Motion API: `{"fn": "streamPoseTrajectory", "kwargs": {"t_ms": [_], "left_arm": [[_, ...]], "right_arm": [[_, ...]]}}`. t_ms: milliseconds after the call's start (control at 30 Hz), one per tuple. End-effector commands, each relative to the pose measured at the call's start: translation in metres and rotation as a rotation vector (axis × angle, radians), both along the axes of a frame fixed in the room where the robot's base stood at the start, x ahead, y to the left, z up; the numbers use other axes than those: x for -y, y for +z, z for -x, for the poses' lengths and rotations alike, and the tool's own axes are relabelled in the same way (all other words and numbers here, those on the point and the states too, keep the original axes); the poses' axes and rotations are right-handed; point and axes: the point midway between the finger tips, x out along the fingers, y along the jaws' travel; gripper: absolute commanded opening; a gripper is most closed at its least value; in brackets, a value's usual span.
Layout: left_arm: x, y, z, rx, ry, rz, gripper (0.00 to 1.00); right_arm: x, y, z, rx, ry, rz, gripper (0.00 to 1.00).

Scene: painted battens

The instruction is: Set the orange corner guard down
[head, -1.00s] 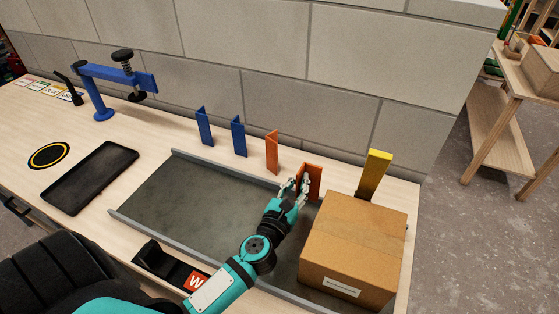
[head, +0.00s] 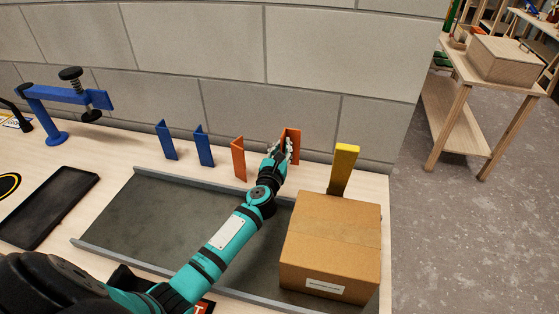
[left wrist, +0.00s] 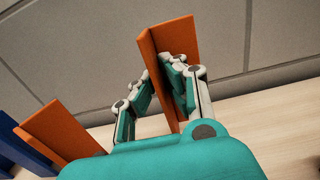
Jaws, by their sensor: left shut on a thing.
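My left gripper (head: 283,151) is shut on an orange corner guard (head: 293,141), an upright L-shaped piece near the block wall. In the left wrist view the fingers (left wrist: 160,72) close on one flange of the held guard (left wrist: 177,42). The guard stands nearly upright beyond the grey tray's back edge. Its lower end is partly hidden by the gripper, so I cannot tell whether it touches the bench. Another orange guard (head: 238,158) stands to its left, and shows also in the left wrist view (left wrist: 62,135). My right gripper is not in view.
Two blue guards (head: 167,140) (head: 204,146) stand further left along the wall. A yellow guard (head: 343,168) stands to the right, behind a cardboard box (head: 330,240). The grey tray (head: 150,215) is mostly bare. A blue clamp stand (head: 55,137) is at the left.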

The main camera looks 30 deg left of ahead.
Motion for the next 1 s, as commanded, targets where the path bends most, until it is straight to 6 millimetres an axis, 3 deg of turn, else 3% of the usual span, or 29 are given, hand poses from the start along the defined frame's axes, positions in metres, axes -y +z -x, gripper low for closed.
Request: {"fn": "streamPoseTrajectory", "kwargs": {"t_ms": [100, 200, 633, 667, 800, 1000], "left_arm": [[0.001, -0.024, 0.000, -0.003, -0.001, 0.002, 0.00], [0.000, -0.034, 0.000, -0.002, 0.000, 0.001, 0.00], [0.000, -0.039, 0.000, -0.001, 0.000, 0.001, 0.00], [0.000, -0.038, 0.000, -0.001, 0.000, 0.000, 0.08], [0.000, -0.037, 0.000, -0.001, 0.000, 0.000, 0.27], [0.000, -0.037, 0.000, -0.001, -0.001, 0.000, 0.29]], "right_arm": [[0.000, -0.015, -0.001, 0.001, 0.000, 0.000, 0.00], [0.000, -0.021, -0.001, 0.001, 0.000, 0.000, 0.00], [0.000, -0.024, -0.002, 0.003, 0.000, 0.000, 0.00], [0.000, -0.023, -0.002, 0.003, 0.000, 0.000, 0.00], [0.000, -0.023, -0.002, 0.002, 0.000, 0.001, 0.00], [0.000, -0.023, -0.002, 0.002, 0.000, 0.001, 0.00]]}}
